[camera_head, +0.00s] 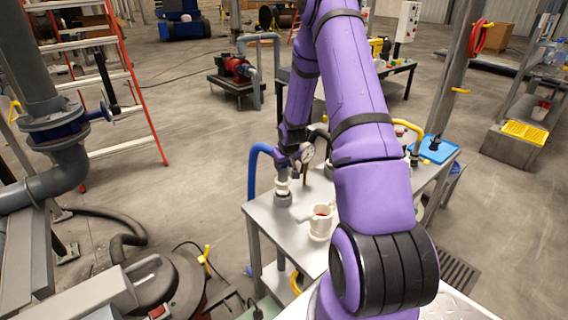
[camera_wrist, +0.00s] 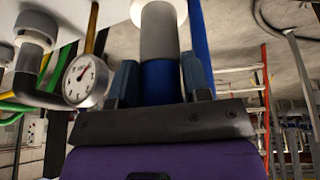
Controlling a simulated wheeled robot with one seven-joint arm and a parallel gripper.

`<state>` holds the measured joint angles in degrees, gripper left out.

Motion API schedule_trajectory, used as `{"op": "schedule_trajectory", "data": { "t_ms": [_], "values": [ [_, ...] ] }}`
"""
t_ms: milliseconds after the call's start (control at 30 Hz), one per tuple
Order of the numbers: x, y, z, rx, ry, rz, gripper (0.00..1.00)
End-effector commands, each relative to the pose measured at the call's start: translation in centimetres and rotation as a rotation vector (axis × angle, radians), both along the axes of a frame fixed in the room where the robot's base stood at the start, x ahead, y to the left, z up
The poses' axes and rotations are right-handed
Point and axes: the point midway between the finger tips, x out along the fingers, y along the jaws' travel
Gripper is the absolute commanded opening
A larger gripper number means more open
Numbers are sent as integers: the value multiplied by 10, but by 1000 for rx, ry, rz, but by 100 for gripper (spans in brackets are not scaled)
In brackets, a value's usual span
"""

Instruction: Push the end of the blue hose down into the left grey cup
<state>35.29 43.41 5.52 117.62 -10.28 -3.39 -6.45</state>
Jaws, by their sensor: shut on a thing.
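The blue hose (camera_head: 253,170) arcs up from the left and bends to my gripper (camera_head: 292,158). In the wrist view my gripper (camera_wrist: 160,82) is shut on the blue hose (camera_wrist: 158,85), with a finger on each side. Beyond the fingers a grey end piece (camera_wrist: 160,42) lines up with a wider white piece (camera_wrist: 158,10). In the head view the left grey cup (camera_head: 283,199) stands on the metal table below the gripper, with white rings (camera_head: 283,186) above it. The hose end is upright over the cup; I cannot tell how deep it sits.
A pressure gauge (camera_head: 306,153) is close to the right of the gripper. A white jug (camera_head: 320,222) with something red stands on the metal table (camera_head: 262,212) nearby. A yellow hose (camera_head: 410,127) and a blue tray (camera_head: 434,149) are farther right.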

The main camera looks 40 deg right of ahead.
Motion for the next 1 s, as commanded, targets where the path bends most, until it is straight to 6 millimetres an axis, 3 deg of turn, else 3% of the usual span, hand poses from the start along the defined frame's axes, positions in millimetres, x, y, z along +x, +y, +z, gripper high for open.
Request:
{"op": "schedule_trajectory", "data": {
  "t_ms": [1000],
  "values": [
    [0, 0, -21, -1, -1, 0, 0]
  ]
}}
